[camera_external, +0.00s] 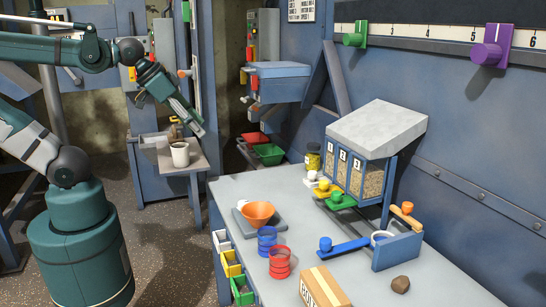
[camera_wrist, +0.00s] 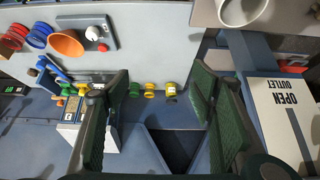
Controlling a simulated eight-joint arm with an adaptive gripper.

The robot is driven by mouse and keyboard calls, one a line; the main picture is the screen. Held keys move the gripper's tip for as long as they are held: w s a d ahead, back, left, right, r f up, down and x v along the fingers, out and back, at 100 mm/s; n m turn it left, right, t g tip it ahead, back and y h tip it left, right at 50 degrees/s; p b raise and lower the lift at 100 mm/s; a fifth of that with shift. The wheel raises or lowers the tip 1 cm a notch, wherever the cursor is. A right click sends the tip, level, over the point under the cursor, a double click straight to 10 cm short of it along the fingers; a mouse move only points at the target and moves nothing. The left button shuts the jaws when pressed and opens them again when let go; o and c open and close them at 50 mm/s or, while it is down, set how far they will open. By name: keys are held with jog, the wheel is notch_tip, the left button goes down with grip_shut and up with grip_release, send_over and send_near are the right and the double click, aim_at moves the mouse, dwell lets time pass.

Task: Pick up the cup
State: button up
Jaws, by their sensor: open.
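A white cup (camera_external: 180,154) stands upright on a small grey shelf (camera_external: 196,162) left of the main table. In the wrist view a white cup (camera_wrist: 240,10) shows at the top right, cut off by the frame edge. My gripper (camera_external: 190,116) is above and close to the cup in the outside view, tilted down to the right. In the wrist view my gripper (camera_wrist: 158,80) has its two green-padded fingers wide apart with nothing between them. The cup lies beyond the fingertips, outside the jaws.
The main table (camera_external: 235,190) holds an orange funnel (camera_external: 258,213), blue rings (camera_external: 267,240), red rings (camera_external: 279,262), a cardboard box (camera_external: 322,288) and a grain dispenser (camera_external: 370,145). A white "OPEN OUTLET" panel (camera_wrist: 285,110) is at right in the wrist view. Blue wall posts stand near my gripper.

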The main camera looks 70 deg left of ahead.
jog(key=r, duration=0.1)
jog(key=n+g+p, duration=0.5)
jog(key=n+p, duration=0.8)
jog(key=n, duration=0.4)
send_over(181, 156)
jog(key=w, duration=0.3)
jog(key=s+a+n+g+p, duration=0.2)
jog(key=s+a+n+p, duration=0.1)
jog(key=n, duration=0.3)
notch_tip(181, 156, down, 8)
jog(key=shift+w+m, duration=0.2)
jog(key=shift+m, duration=0.1)
jog(key=shift+d, duration=0.15)
jog(key=shift+f+b, duration=0.3)
jog(key=shift+f, duration=0.9)
jog(key=shift+f, duration=0.1)
jog(key=shift+s+f+b, duration=0.1)
jog(key=shift+f+b, duration=0.7)
jog(key=shift+f, duration=1.7)
